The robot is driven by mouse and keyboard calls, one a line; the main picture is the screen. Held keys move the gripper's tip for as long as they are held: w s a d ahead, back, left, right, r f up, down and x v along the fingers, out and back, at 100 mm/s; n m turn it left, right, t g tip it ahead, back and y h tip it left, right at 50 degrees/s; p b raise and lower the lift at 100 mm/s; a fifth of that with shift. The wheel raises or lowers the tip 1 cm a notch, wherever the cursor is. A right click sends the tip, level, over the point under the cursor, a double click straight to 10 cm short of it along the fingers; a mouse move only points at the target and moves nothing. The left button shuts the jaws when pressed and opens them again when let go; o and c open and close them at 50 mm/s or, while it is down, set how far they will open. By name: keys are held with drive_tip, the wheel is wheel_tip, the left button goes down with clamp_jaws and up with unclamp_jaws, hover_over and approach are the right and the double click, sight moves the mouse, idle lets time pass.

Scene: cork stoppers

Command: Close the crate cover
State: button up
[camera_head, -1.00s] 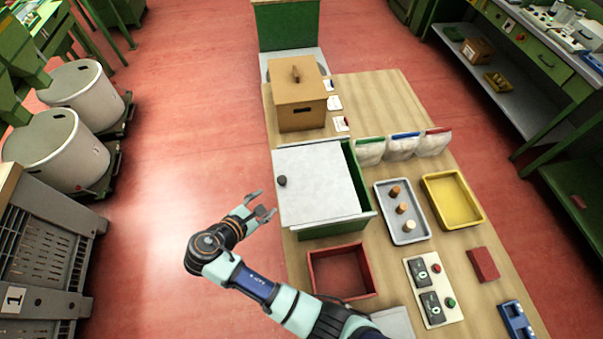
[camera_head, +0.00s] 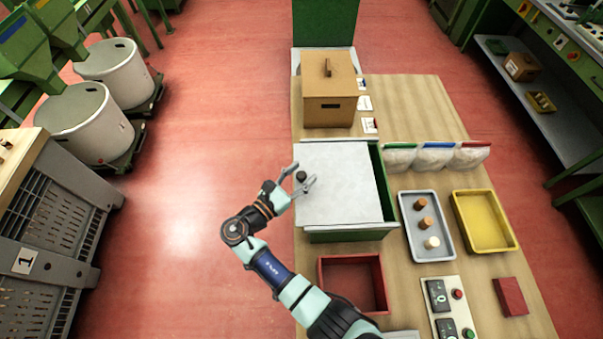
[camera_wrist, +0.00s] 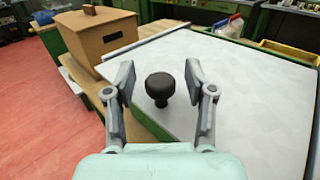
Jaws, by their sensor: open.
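The green crate (camera_head: 347,235) stands on the wooden table. Its pale grey sliding cover (camera_head: 340,185) lies over most of the top, leaving a strip open along the right side, where the dark green inside (camera_head: 381,188) shows. A black knob (camera_head: 301,176) stands near the cover's left edge. My gripper (camera_head: 303,174) is open at this knob. In the wrist view, the knob (camera_wrist: 160,86) stands between the two spread fingers, with clear space on both sides. The cover also fills much of that view (camera_wrist: 240,85).
A cardboard box (camera_head: 329,103) stands behind the crate. A red bin (camera_head: 352,284) is in front of it. A grey tray with corks (camera_head: 427,252), a yellow tray (camera_head: 486,222) and several pouches (camera_head: 434,156) are to the right. Open floor (camera_head: 200,190) lies left.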

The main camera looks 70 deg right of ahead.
drive_tip(key=shift+s+d, duration=0.1)
drive_tip(key=shift+d, duration=0.05)
clamp_jaws()
